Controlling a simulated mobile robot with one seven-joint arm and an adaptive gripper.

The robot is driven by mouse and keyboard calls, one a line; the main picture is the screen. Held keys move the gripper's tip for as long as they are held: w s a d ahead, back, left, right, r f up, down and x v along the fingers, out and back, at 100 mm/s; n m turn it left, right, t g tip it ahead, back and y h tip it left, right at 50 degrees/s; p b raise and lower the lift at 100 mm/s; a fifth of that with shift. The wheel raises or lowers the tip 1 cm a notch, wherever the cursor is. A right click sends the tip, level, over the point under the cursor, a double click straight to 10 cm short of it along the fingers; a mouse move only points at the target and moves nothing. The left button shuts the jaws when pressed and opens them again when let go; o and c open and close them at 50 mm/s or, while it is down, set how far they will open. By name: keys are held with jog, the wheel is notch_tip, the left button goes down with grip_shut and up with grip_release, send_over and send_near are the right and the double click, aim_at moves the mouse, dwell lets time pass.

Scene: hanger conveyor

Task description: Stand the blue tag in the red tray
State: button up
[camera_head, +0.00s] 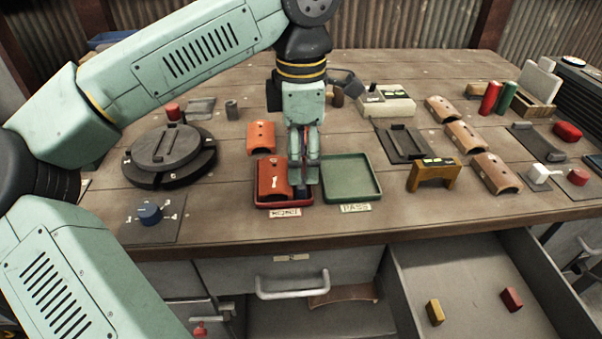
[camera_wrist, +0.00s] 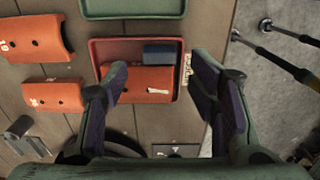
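The red tray (camera_head: 262,203) stands near the table's front edge, with a "REJECT" label in front; it also shows in the wrist view (camera_wrist: 110,42). An orange arched piece (camera_head: 271,180) takes up its left part in the head view. The blue tag (camera_wrist: 163,54) is a small dark blue block inside the tray, beside the orange piece. In the head view it is mostly hidden, and I cannot tell whether it stands or lies. My gripper (camera_head: 304,180) points down over the tray. Its fingers (camera_wrist: 158,66) are spread apart, with nothing visibly gripped.
A green tray (camera_head: 352,162) labelled "PASS" adjoins on the right. Another orange arched piece (camera_head: 261,136) lies behind the red tray. A brown bridge-shaped block (camera_head: 432,174) stands farther right. A round dark fixture (camera_head: 170,153) is at left. A drawer (camera_head: 470,262) is open below the front edge.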

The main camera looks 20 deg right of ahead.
notch_tip(320, 180, up, 8)
dwell(0.7)
